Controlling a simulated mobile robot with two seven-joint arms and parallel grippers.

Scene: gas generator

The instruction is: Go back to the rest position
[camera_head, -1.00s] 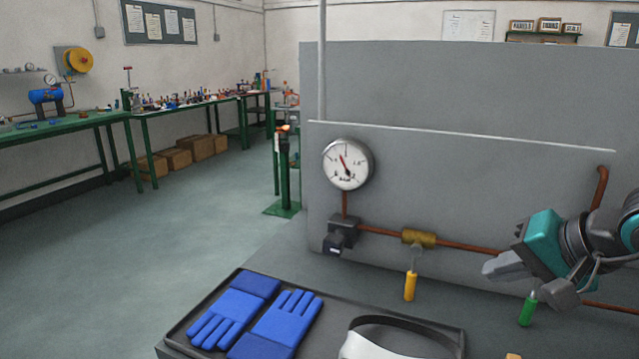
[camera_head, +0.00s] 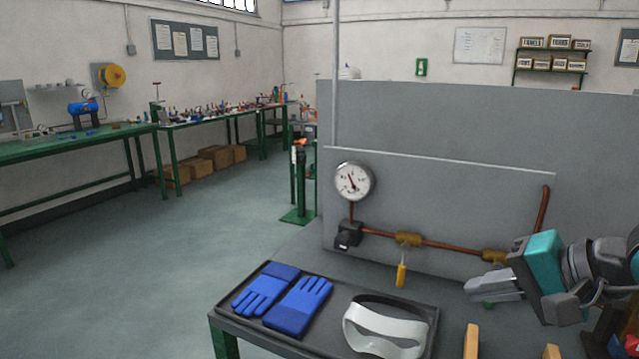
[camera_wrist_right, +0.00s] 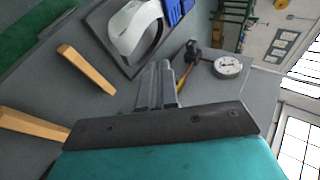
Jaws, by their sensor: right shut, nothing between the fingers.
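My right gripper (camera_head: 490,287) is at the right of the head view, its fingers pointing left and closed with nothing in them. In the right wrist view its shut fingers (camera_wrist_right: 157,84) point up the picture. My left gripper is not in view.
A dark tray (camera_head: 262,329) holds blue gloves (camera_head: 300,305) and a white visor (camera_head: 384,329), left of the right gripper. Wooden handles (camera_head: 471,342) stand below it. Green workbenches (camera_head: 78,143) line the far left wall. The floor (camera_head: 150,250) at left is open.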

